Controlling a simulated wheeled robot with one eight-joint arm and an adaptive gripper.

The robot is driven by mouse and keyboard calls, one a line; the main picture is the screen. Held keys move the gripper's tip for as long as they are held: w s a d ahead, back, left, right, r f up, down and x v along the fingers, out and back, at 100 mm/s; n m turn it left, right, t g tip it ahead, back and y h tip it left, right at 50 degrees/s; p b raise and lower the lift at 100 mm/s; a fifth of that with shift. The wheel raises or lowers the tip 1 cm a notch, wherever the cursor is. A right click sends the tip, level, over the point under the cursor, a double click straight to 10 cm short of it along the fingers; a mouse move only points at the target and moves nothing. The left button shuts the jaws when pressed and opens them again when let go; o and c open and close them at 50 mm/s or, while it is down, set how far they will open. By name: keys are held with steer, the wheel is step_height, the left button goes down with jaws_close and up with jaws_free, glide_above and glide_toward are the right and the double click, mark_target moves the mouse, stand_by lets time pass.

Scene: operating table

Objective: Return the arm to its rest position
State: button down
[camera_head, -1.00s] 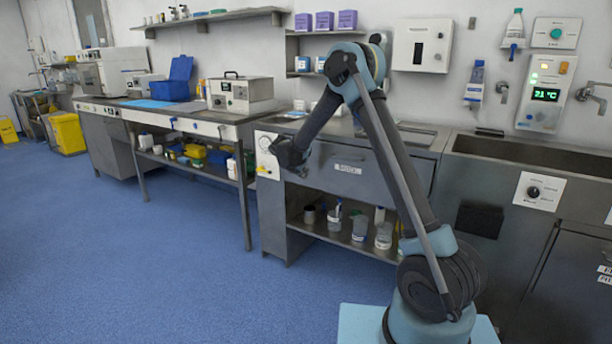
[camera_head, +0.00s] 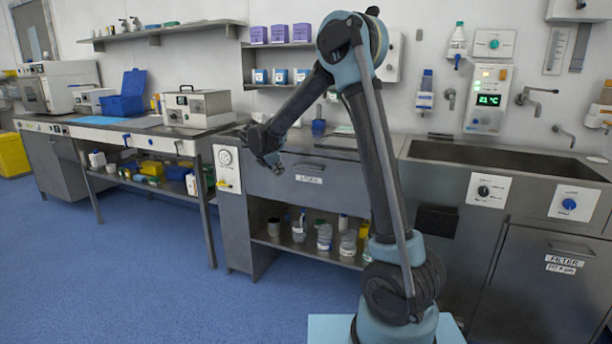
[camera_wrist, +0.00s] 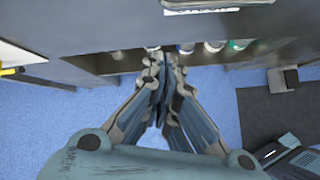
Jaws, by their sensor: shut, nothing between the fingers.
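My gripper (camera_head: 270,162) is at the end of my folded arm in the head view, in front of the grey drawer unit (camera_head: 340,190). Its fingers point down and it holds nothing. In the wrist view my gripper (camera_wrist: 163,75) shows with its fingers brought together, shut and empty, over the blue floor (camera_wrist: 90,125). My arm stands up from its base, bends at a high elbow and slopes down to the left.
A steel sink (camera_head: 500,165) is to the right. A bench (camera_head: 130,128) with a grey box device (camera_head: 197,107) and a blue bin (camera_head: 122,104) is to the left. Bottles (camera_head: 323,236) stand on the low shelf. The floor at the front left is clear.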

steer(key=s+d+r+m+g+y, duration=0.1)
steer(key=s+d+r+m+g, duration=0.1)
steer(key=s+d+m, duration=0.75)
steer(key=s+d+r+m+g, duration=0.1)
steer(key=s+d+r+m, duration=0.25)
steer(key=s+d, duration=0.95)
steer(key=s+d+f+m+y, duration=0.1)
steer(key=s+d+f+m, duration=0.2)
steer(key=s, duration=0.4)
steer(key=s+d+f+m+g, duration=0.1)
steer(key=s+d+f+m, duration=0.3)
steer(key=s, duration=0.4)
steer(key=s+d+f+m+g+y, duration=0.1)
steer(key=s+d+f+m, duration=0.3)
steer(key=s+m, duration=0.3)
steer(key=shift+s+f+m+y, duration=0.3)
steer(key=shift+s+f, duration=0.15)
steer(key=shift+s, duration=0.05)
